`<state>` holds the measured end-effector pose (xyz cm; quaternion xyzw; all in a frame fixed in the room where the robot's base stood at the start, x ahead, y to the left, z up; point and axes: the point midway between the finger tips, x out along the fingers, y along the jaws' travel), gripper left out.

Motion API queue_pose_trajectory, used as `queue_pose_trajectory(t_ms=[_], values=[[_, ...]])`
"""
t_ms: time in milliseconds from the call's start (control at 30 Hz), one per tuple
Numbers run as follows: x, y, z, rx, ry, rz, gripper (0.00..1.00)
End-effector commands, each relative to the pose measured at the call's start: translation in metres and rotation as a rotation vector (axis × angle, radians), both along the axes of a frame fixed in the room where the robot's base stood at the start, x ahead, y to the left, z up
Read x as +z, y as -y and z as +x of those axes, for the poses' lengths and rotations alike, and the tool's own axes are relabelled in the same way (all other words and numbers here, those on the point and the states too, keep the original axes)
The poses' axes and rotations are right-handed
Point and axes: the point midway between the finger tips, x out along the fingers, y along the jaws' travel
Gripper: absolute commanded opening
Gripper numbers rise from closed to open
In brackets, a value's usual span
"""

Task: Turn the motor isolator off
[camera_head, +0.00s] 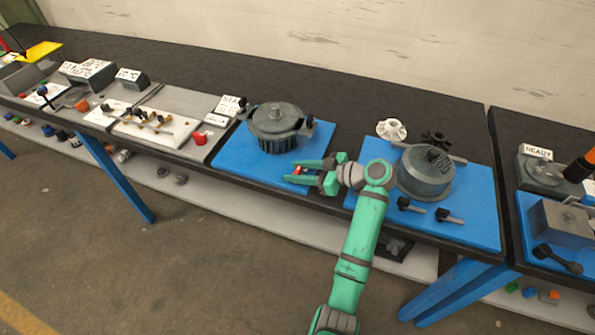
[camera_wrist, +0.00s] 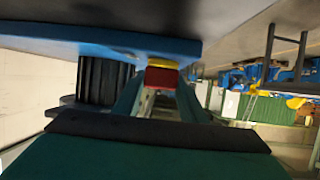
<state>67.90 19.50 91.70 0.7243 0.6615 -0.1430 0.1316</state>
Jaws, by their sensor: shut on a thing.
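My gripper (camera_head: 293,171), green with two fingers, is at the front edge of the blue mat with the ribbed grey motor-like housing (camera_head: 277,129). A small red part (camera_head: 298,170) shows between the fingers. In the wrist view it is a red block (camera_wrist: 161,77) with a yellow strip behind it, between my green fingers (camera_wrist: 160,92). It looks like the motor isolator's handle, and my gripper is shut on it. Its on or off marks cannot be read, and the fingers hide its sides.
A second blue mat (camera_head: 478,207) at right holds a grey drum (camera_head: 426,171), a white knob (camera_head: 391,129) and black-headed bolts. The bench front edge runs just below my gripper.

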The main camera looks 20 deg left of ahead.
Motion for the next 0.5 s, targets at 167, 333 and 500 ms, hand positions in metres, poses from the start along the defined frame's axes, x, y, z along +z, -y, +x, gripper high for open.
queue_pose_trajectory(t_ms=[167, 333, 500], values=[[-0.001, -0.0009, -0.0002, 0.051, -0.002, -0.002, 0.15], [-0.0017, -0.0013, -0.0007, 0.071, -0.003, -0.002, 0.15], [-0.002, -0.0015, -0.0011, 0.075, -0.003, -0.003, 0.15]])
